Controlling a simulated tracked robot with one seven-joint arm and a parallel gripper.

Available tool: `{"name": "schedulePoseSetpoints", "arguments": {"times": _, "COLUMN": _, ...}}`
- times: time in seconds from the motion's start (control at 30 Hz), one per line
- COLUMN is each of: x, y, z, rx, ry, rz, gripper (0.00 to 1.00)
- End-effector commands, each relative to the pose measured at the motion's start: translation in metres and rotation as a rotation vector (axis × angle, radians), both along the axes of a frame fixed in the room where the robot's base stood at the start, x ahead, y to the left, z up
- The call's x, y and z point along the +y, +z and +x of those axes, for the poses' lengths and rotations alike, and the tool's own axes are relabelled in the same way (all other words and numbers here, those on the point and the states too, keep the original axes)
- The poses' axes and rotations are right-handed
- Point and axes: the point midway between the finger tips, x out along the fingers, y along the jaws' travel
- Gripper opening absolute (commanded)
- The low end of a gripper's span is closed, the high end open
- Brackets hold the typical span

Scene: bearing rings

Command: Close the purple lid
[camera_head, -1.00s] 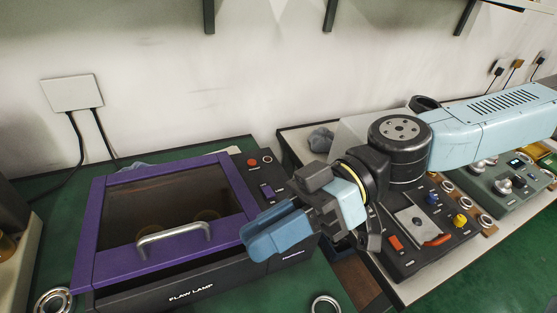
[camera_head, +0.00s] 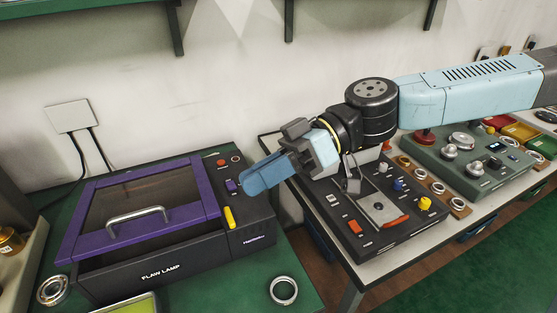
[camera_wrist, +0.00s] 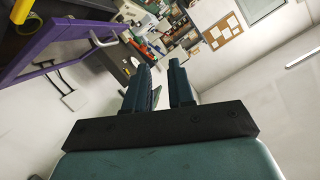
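The purple-framed lid (camera_head: 76,224) with a dark see-through pane and a silver handle (camera_head: 138,216) is on the black flaw lamp box (camera_head: 180,262). It is tilted partly open, with a dark gap between its front edge and the box. In the wrist view the purple frame (camera_wrist: 88,28) slants across the upper left. My gripper (camera_head: 246,188) is above the box's right-hand control panel, right of the lid and apart from it in the picture. The wrist view shows my two fingers (camera_wrist: 161,75) spaced apart with nothing between them.
The panel has a yellow piece (camera_head: 229,218) and a red button. A metal ring (camera_head: 284,291) lies front right, and a bearing (camera_head: 53,290) front left. A black control box (camera_head: 352,232) and a grey-green device (camera_head: 470,165) stand on the right table. The wall is behind.

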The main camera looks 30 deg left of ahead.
Motion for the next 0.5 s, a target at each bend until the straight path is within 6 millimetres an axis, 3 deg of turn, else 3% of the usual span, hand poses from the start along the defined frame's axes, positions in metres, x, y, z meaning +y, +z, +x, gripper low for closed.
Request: {"name": "schedulePoseSetpoints", "arguments": {"times": 0.5, "x": -0.008, "y": 0.008, "z": 0.021, "rx": -0.001, "ry": 0.013, "rz": 0.001, "gripper": 0.23}}
